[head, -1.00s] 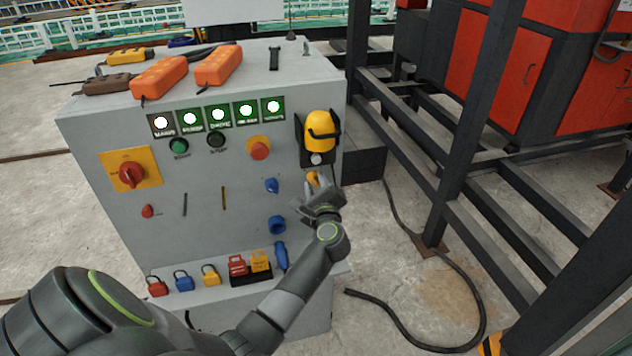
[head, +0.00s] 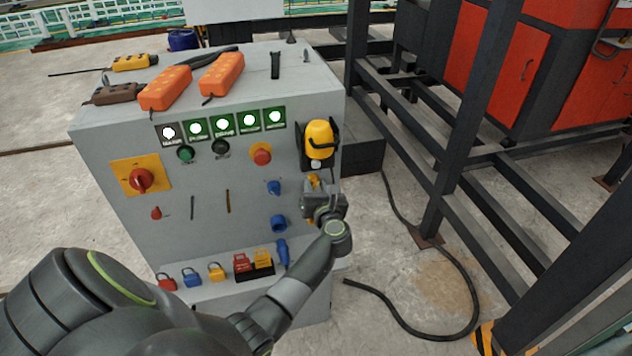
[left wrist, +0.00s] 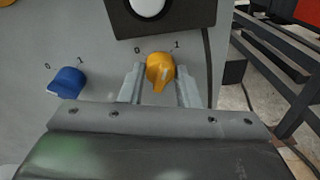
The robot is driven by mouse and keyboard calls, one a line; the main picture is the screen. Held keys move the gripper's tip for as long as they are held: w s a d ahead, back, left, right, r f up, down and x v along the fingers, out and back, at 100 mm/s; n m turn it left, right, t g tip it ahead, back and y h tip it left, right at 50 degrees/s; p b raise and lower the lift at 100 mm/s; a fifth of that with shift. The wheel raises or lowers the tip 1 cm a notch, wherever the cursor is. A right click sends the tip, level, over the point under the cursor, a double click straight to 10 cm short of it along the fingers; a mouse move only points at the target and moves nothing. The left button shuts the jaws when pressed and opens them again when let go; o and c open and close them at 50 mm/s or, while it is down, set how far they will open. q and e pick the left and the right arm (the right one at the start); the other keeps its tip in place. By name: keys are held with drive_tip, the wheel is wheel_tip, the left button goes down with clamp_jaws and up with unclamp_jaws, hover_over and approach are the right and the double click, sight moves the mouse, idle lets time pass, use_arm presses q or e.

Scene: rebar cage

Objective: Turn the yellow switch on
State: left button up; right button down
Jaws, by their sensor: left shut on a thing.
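The yellow switch (head: 313,181) is on the right side of the grey cabinet's front panel, below the yellow helmet-shaped part. It also shows in the left wrist view (left wrist: 160,70), between a 0 mark on its left and a 1 mark on its upper right. Its pale line leans slightly toward the 1 side; I cannot tell its exact setting. My left gripper (left wrist: 159,86) has one finger on each side of the knob and is shut on it. In the head view my left gripper (head: 316,192) partly covers the switch. My right gripper is not in view.
A blue switch (left wrist: 67,82) sits to the left of the yellow one. Black steel beams (head: 456,140) stand to the right, and a black cable (head: 400,325) lies on the floor.

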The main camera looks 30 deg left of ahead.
use_arm(q)
drive_tip(key=shift+m+g+p, duration=0.3)
drive_tip(key=shift+m+p, duration=0.6)
drive_tip(key=shift+m, duration=1)
drive_tip(key=o, duration=1)
drive_tip(key=shift+c, duration=0.2)
drive_tip(key=shift+d, duration=0.1)
drive_tip(key=shift+s+d, duration=0.15)
drive_tip(key=shift+d, duration=0.05)
drive_tip(key=b+v, duration=0.2)
drive_tip(key=v, duration=0.9)
drive_tip(key=shift+d+b, duration=0.2)
drive_tip(key=shift+b, duration=0.15)
